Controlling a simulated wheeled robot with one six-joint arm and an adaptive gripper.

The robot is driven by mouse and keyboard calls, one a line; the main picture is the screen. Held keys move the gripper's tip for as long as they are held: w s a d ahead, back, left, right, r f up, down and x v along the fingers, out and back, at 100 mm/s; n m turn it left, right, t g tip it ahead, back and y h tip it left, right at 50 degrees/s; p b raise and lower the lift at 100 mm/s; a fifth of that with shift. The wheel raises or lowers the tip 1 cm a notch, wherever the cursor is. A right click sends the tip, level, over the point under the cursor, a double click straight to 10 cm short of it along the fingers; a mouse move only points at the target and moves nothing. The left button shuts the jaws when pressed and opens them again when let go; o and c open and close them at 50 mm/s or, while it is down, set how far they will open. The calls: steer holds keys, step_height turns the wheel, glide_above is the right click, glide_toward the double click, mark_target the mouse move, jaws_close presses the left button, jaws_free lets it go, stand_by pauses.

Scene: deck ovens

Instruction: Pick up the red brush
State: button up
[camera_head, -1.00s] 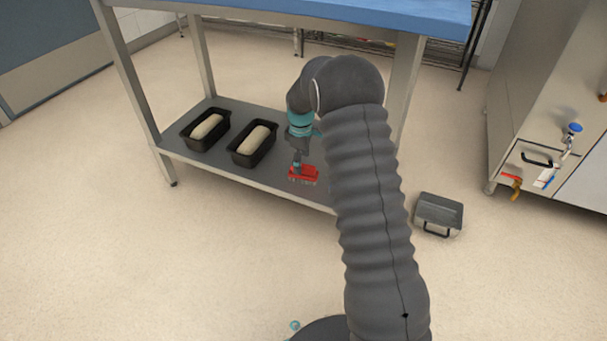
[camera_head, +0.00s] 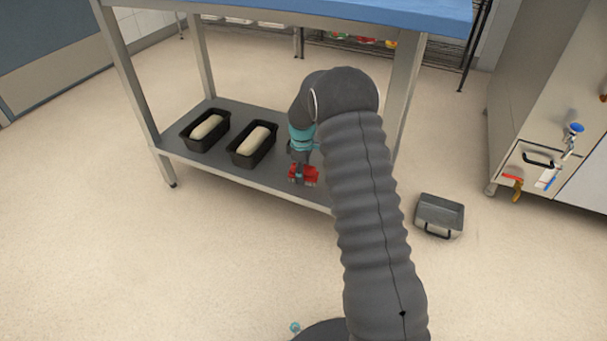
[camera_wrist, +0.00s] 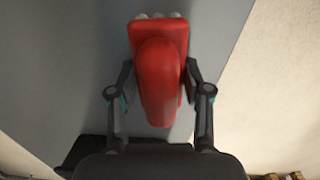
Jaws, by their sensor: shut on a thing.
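The red brush (camera_head: 304,174) is at the front edge of the table's grey lower shelf (camera_head: 275,178), right of the two loaf tins. In the wrist view the brush (camera_wrist: 158,75) fills the upper middle, its rounded red grip toward me and pale bristle tips at the far end. My gripper (camera_wrist: 160,95) has one finger on each side of the brush and is shut on it. In the head view my gripper (camera_head: 302,165) comes down on the brush from above. Whether the brush touches the shelf I cannot tell.
Two black tins with pale dough, a left one (camera_head: 206,130) and a right one (camera_head: 252,144), stand on the shelf. The blue tabletop (camera_head: 300,12) hangs above. A grey metal box (camera_head: 439,214) with a handle lies on the floor at right. Open floor lies in front.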

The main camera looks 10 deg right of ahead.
steer(key=shift+r+p, duration=0.75)
steer(key=shift+r, duration=4.25)
